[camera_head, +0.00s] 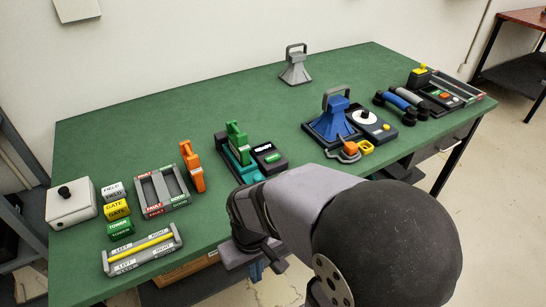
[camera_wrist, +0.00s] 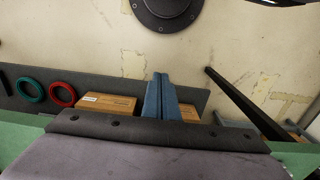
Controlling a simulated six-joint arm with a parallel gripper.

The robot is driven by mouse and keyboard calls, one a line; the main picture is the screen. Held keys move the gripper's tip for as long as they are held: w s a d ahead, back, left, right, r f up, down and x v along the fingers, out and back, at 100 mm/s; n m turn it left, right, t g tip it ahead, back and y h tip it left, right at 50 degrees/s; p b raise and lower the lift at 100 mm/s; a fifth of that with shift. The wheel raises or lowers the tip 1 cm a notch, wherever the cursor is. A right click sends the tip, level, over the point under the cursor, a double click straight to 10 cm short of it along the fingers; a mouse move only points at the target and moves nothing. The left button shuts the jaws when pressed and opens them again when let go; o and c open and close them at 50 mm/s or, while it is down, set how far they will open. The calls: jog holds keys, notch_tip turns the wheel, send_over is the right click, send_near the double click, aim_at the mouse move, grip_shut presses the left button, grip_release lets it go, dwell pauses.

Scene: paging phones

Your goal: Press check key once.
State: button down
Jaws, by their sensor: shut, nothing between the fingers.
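No label reading "check" is legible, so I cannot tell which key is the check key. A small black box (camera_head: 268,158) with a green-and-white face sits beside a green handset (camera_head: 236,143) on a teal base, mid-table near the front edge. Another unit (camera_head: 372,122) with a white dial and small coloured buttons stands to the right, beside a blue horn (camera_head: 336,117). A dark console (camera_head: 440,96) with a red-orange button is at far right. My gripper (camera_head: 257,270) is at the table's front edge, pointing down, touching none of these; in the wrist view its blue fingers (camera_wrist: 159,82) are together and empty.
At left are a white box (camera_head: 72,207) with a black knob, coloured label blocks (camera_head: 117,209), grey trays (camera_head: 160,192) and an orange handset (camera_head: 193,167). A grey horn (camera_head: 295,68) stands behind. Cartons (camera_wrist: 105,104) and rings (camera_wrist: 61,95) lie below.

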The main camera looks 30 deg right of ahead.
jog(key=shift+r, duration=0.15)
jog(key=s+d+r+m+g+y+p, duration=0.35)
jog(key=d+r+m+p, duration=0.55)
jog(key=p, duration=1)
jog(key=w+d+r+m+t+p, duration=0.2)
jog(key=w+d+m+t, duration=0.2)
jog(key=w, duration=0.6)
jog(key=w+d+r+m+t+h+p, duration=0.1)
jog(key=w+d+r+m+t+p, duration=0.1)
jog(key=w+m, duration=0.4)
jog(key=w+d+r+m+t+p, duration=0.2)
jog(key=w+d+r+m+t, duration=0.2)
jog(key=w, duration=1)
jog(key=shift+d+r+m+t+h, duration=0.25)
jog(key=shift+d+m+t+h, duration=0.1)
jog(key=shift+d+m+t, duration=0.75)
jog(key=shift+w+a+f+n, duration=0.1)
jog(key=shift+n, duration=0.2)
